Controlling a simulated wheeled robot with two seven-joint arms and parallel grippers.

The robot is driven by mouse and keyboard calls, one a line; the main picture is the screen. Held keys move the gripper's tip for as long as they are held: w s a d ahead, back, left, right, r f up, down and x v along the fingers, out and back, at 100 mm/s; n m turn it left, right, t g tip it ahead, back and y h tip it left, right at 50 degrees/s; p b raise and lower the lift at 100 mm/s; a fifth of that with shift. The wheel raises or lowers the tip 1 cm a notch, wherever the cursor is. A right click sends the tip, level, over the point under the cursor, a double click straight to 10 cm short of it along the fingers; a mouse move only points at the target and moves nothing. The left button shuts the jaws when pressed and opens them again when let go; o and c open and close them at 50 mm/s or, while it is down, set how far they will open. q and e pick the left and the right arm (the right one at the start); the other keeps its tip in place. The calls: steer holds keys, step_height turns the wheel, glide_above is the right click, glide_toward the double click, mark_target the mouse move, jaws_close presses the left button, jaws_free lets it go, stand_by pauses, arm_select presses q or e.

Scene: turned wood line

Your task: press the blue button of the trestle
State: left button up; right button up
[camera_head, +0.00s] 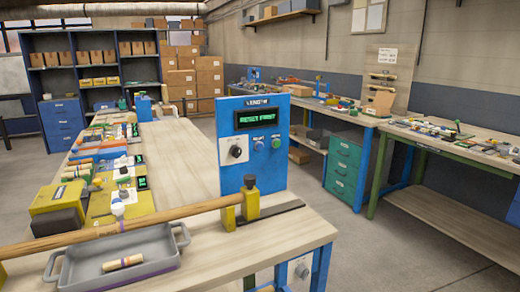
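The trestle is an upright blue panel (229,122) standing on the near wooden bench, headed "LENGTH". Its dark display (262,117) shows green text that seems to read "RESET FIRST". Below the display are a black knob (236,152) on a white plate, a small blue button (258,146) in the middle, and a green button (276,143) to its right. The button labels are too small to read surely. A long turned wooden rod (150,218) lies across the bench, its right end at a yellow bracket (250,204) before the panel. Neither of my grippers is in view.
Yellow boxes (57,197) and small parts line the bench's left side. Another workbench (460,147) stands right, past open floor (390,245). A second knob (302,270) sits below the bench.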

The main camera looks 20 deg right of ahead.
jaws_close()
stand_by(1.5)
